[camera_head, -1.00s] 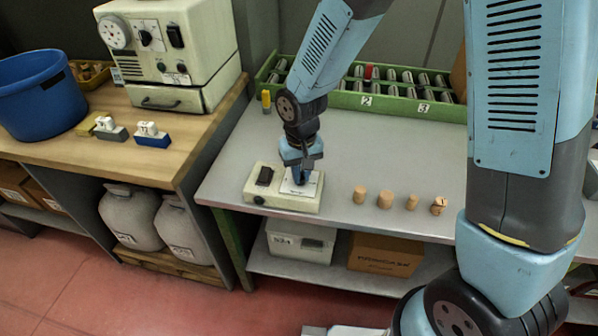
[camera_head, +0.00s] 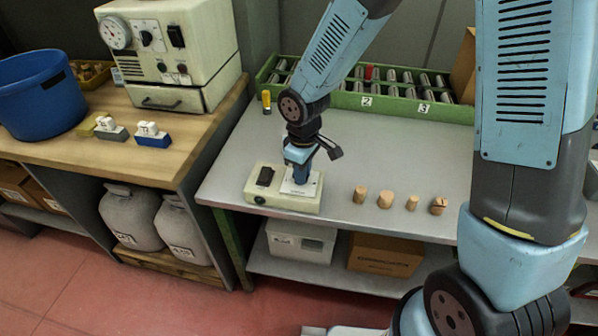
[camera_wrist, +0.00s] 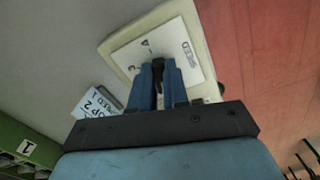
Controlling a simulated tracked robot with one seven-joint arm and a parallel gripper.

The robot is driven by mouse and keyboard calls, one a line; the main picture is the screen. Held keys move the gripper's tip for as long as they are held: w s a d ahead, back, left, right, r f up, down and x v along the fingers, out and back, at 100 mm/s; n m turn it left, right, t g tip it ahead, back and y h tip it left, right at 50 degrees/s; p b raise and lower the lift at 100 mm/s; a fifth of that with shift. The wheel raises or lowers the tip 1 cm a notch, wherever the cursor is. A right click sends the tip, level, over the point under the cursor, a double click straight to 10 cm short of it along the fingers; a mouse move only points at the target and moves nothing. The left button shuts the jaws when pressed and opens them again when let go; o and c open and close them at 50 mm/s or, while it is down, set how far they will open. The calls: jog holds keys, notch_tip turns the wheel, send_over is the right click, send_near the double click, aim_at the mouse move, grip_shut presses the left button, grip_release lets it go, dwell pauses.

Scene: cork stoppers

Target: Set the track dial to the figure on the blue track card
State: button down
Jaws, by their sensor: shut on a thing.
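A cream box (camera_head: 258,197) stands near the left front of the metal table, with a dark switch at its left. Its white dial plate (camera_wrist: 188,45) carries a few figures and a word I cannot read surely. My gripper (camera_head: 298,178) points down over the plate. In the wrist view my gripper (camera_wrist: 160,88) is shut on the black dial knob (camera_wrist: 158,66), which its fingers partly hide. A blue-based card holder (camera_head: 153,140) stands on the wooden bench, its figure too small to read. Grey (camera_head: 114,135) and yellow (camera_head: 86,129) holders stand beside it.
Several corks (camera_head: 385,200) line the table's front. A green rack (camera_head: 395,103) stands behind. A cream machine (camera_head: 170,45) and blue bucket (camera_head: 38,92) stand on the bench. The table's middle is clear.

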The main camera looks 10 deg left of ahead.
jog(key=shift+w+d+n, duration=0.15)
jog(key=shift+d+n, duration=0.05)
jog(key=shift+n, duration=1.4)
jog(key=c, duration=1.1)
grip_release()
jog(key=shift+r, duration=0.1)
notch_tip(320, 180, up, 14)
jog(key=shift+f, duration=0.25)
